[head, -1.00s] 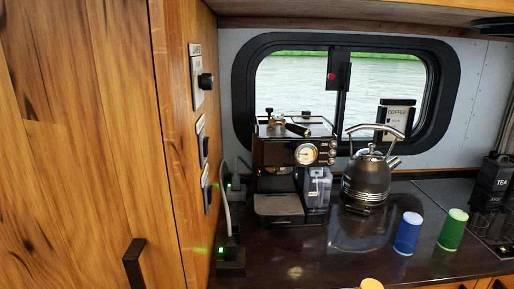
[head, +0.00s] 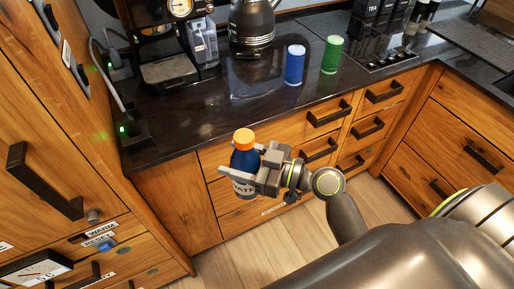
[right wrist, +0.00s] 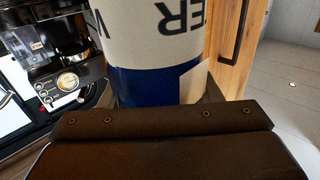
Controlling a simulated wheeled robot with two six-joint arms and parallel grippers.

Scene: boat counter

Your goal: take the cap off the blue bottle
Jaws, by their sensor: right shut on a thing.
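The blue bottle (head: 243,160) has an orange cap (head: 244,137) on its top and a white label with dark letters. My right gripper (head: 245,178) is shut on the bottle's body and holds it upright in front of the counter's front edge. In the right wrist view the bottle's white and blue side (right wrist: 155,75) fills the middle, with the letters upside down. The cap is out of that view. My left gripper is not in view.
The dark counter (head: 215,115) holds a blue cup (head: 294,65), a green cup (head: 332,55), a kettle (head: 251,25) and a coffee machine (head: 168,72). Its middle front is clear. Drawers with dark handles (head: 328,114) are below. A wooden cabinet stands at left.

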